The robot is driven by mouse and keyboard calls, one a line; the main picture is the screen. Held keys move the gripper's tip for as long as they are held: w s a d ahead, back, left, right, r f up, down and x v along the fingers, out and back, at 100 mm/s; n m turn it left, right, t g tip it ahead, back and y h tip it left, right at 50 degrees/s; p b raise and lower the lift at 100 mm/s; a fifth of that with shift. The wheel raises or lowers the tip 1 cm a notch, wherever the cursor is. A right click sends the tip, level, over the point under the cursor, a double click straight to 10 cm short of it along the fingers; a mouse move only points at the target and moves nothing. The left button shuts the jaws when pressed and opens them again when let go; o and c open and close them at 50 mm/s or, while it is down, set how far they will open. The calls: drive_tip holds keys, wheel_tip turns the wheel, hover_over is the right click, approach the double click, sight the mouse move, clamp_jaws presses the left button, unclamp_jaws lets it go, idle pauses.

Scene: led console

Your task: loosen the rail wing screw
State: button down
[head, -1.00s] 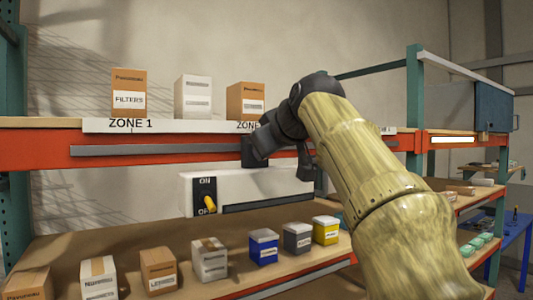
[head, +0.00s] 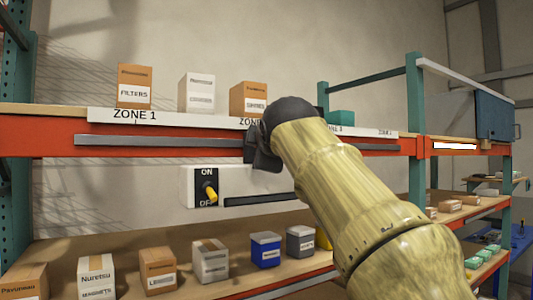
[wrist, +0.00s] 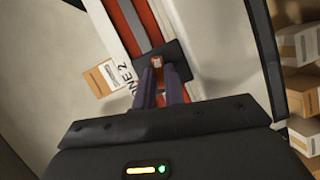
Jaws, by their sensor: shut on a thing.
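The rail is a grey strip (head: 165,141) along the red front beam of the upper shelf. A dark block sits on this rail; in the wrist view the block (wrist: 178,57) shows just beyond my fingertips. In the head view my dark gripper (head: 263,158) is at the beam, and my arm hides the screw and part of the rail.
Below the beam is a white panel (head: 243,180) with a yellow ON/OFF switch (head: 209,192). Boxes, including a FILTERS box (head: 134,87), stand on the upper shelf. Several boxes and bins, including a blue bin (head: 265,250), stand on the lower shelf.

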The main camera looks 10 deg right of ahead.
drive_tip(key=shift+a+n+t+b, duration=0.1)
drive_tip(key=shift+n+t+b, duration=0.45)
drive_tip(key=shift+n, duration=0.55)
drive_tip(key=shift+r, duration=0.1)
drive_tip(key=c, duration=1.6)
unclamp_jaws()
drive_tip(key=shift+w, duration=0.1)
drive_tip(key=shift+o, duration=0.7)
drive_tip(key=shift+w, duration=0.15)
drive_tip(key=shift+f, duration=0.3)
